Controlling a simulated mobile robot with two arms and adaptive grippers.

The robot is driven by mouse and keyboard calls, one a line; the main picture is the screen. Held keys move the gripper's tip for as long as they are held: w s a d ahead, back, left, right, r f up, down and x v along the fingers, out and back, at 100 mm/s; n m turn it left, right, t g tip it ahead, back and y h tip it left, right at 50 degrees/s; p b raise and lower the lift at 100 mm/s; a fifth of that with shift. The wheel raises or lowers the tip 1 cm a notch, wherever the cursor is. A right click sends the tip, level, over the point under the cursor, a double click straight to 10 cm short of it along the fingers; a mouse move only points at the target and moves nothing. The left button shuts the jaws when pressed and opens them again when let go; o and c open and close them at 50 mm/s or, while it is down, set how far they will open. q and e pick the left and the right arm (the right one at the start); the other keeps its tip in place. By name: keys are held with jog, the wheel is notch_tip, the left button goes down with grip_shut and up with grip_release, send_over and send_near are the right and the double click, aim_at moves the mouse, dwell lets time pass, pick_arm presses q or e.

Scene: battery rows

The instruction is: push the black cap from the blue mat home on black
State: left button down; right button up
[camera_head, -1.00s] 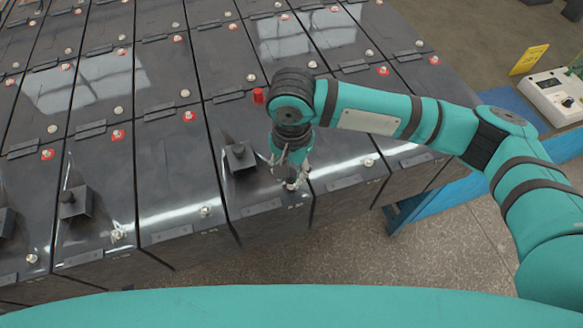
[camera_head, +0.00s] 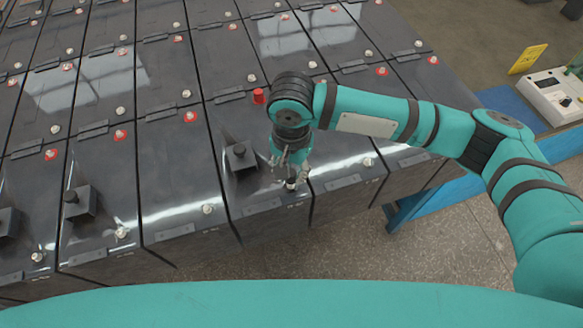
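My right gripper (camera_head: 290,180) points down at the front edge of a battery in the front row. A small dark piece (camera_head: 291,184), which looks like the black cap, is between or just under its fingertips, at the battery's front terminal. The fingers partly hide it, and I cannot tell whether they grip it or how far down it sits. A red cap (camera_head: 258,96) stands upright on a terminal farther back, left of my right arm's wrist. A blue surface (camera_head: 508,103), perhaps the blue mat, shows at the right behind my arm. My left gripper is out of view.
Black boxes with knobs stand on front batteries, one (camera_head: 241,158) close left of my gripper. A meter box (camera_head: 553,97) and a yellow sign (camera_head: 528,59) are at the right.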

jog(key=shift+f, duration=0.6)
dwell(0.3)
jog(key=shift+f+p, duration=0.3)
jog(key=shift+p, duration=0.35)
jog(key=shift+f, duration=0.6)
dwell(0.9)
jog(key=o, duration=1.3)
jog(key=shift+o, duration=0.2)
jog(key=shift+r, duration=0.1)
notch_tip(320, 180, up, 5)
jog(key=p, duration=0.6)
jog(key=shift+r+p, duration=0.5)
jog(key=shift+r, duration=0.45)
